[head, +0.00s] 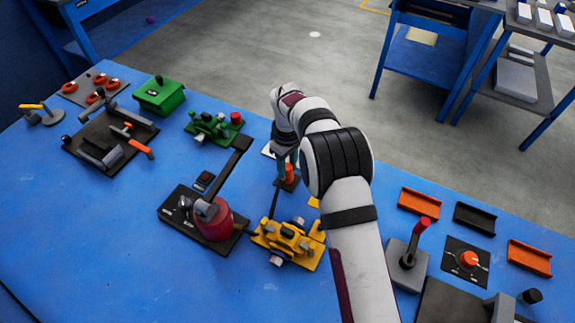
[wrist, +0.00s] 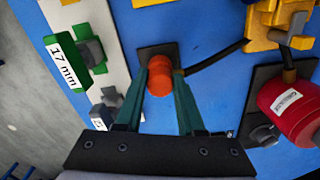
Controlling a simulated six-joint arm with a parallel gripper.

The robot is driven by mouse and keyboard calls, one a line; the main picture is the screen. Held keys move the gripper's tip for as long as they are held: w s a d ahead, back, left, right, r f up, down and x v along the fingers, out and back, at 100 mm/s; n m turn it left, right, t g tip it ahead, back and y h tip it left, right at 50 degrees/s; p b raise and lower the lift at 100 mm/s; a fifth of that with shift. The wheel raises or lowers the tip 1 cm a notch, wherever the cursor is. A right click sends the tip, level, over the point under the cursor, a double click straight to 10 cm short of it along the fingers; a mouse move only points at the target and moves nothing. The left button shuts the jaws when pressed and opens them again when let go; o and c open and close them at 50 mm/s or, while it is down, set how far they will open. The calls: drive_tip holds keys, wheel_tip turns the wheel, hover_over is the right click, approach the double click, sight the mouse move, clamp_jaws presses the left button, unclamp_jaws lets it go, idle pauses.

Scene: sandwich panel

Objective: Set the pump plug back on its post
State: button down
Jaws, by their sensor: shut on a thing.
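The orange-red pump plug (wrist: 160,78) is between the green fingers of my gripper (wrist: 164,73) in the wrist view. My gripper is shut on it. In the head view the plug (head: 289,174) shows as a small orange patch below my gripper (head: 285,160), partly hidden by the fingers. A small dark base plate (wrist: 151,52) lies under the plug. The post is not visible, and I cannot tell whether the plug touches or sits on it. A black hose (wrist: 215,57) runs from near the plug toward the yellow fixture (head: 288,242).
A red canister unit (head: 213,218) stands at left of the yellow fixture. A green valve block (head: 212,128) is farther back. A green holder labelled 17 mm (wrist: 66,62) is close to my gripper. A red-knobbed lever (head: 408,255) and orange trays stand at right.

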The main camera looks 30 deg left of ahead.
sight(288, 167)
drive_tip(key=shift+c, duration=2.2)
unclamp_jaws()
drive_tip(key=shift+o, duration=0.2)
drive_tip(key=shift+o, duration=1.4)
drive_tip(key=shift+r, duration=3.75)
